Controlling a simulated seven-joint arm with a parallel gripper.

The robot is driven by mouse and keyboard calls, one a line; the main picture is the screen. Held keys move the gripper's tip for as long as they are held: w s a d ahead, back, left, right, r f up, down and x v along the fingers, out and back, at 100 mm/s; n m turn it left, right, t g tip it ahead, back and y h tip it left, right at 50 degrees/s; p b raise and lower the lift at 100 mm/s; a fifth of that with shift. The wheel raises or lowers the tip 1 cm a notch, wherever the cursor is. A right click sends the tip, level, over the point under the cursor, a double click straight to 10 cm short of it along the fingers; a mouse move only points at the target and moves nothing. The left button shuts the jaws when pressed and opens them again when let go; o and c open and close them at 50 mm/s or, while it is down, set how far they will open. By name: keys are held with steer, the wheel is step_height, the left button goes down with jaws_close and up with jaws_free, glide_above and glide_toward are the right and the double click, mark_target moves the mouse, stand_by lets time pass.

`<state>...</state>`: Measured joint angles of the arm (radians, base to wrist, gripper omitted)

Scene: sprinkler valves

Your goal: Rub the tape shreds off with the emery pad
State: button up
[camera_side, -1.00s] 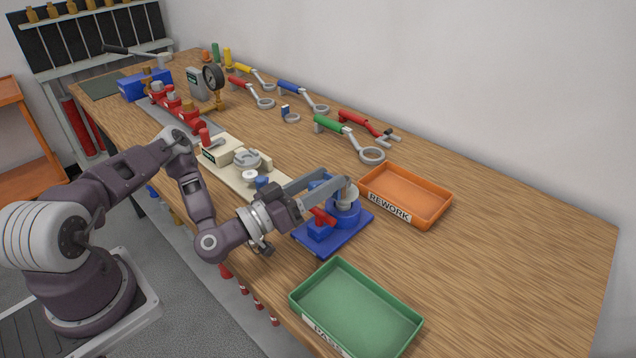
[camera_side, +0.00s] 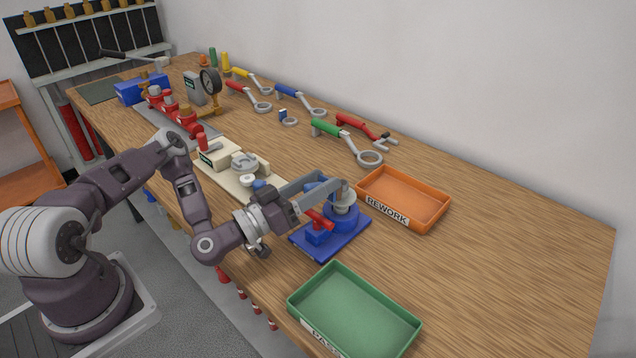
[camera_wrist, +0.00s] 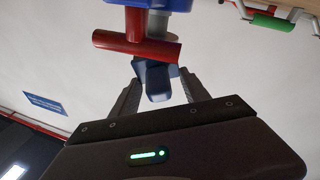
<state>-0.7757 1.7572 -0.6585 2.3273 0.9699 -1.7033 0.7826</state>
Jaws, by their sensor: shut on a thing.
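My gripper (camera_side: 332,190) is shut on a blue block, which I take to be the emery pad (camera_wrist: 156,80). The pad sits between the two fingers in the wrist view, and part of it shows as blue between them in the side view (camera_side: 318,188). The fingers reach over a blue vise (camera_side: 312,242) with a red handle (camera_side: 319,217). A grey round valve part (camera_side: 345,200) stands upright in the vise's round blue holder, right at the fingertips. I cannot tell whether the pad touches it. Tape shreds are too small to make out.
A green tray (camera_side: 355,312) stands in front of the vise, and an orange REWORK tray (camera_side: 405,198) behind it to the right. A beige fixture (camera_side: 240,175) is to the left. Wrenches, including a green-handled one (camera_side: 326,127), lie along the back. The right of the bench is clear.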

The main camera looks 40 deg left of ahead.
steer(key=shift+s+d, duration=0.1)
steer(key=shift+d, duration=0.85)
jaws_close()
steer(key=shift+a, duration=1.15)
steer(key=shift+d, duration=1.1)
